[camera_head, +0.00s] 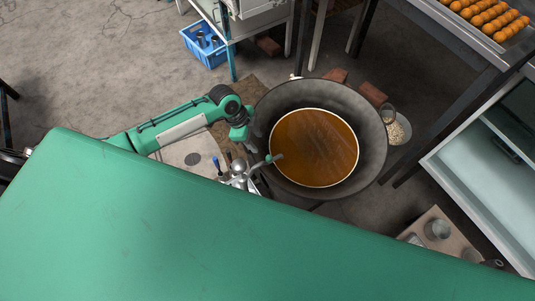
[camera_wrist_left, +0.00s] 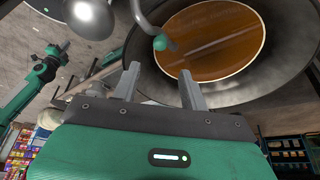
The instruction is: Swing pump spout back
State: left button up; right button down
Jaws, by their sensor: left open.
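The pump spout is a thin curved grey pipe with a green tip (camera_head: 275,158). It reaches over the left rim of the large dark pan (camera_head: 376,150), above the orange-brown liquid (camera_head: 318,145). In the left wrist view the green spout tip (camera_wrist_left: 164,43) hangs over the liquid, just beyond my fingers. A shiny metal dome (camera_head: 238,167) stands at the spout's left; it also shows in the left wrist view (camera_wrist_left: 90,17). My left gripper (camera_wrist_left: 160,72) is open and empty, its fingers apart and not touching the spout. In the head view its fingers are hard to make out. My right gripper is not seen.
A pale counter (camera_head: 182,153) lies left of the pan. A blue crate (camera_head: 204,55) stands on the floor behind. A tray of orange balls (camera_head: 465,25) is at the back right. A bowl of pale grains (camera_head: 398,130) sits right of the pan. A small table (camera_head: 455,250) holds jars.

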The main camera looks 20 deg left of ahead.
aim_at(269, 157)
pick_arm(q)
jog(key=p+x, duration=0.2)
jog(key=x, duration=0.9)
jog(key=shift+d, duration=0.1)
jog(key=shift+c, duration=0.8)
grip_shut()
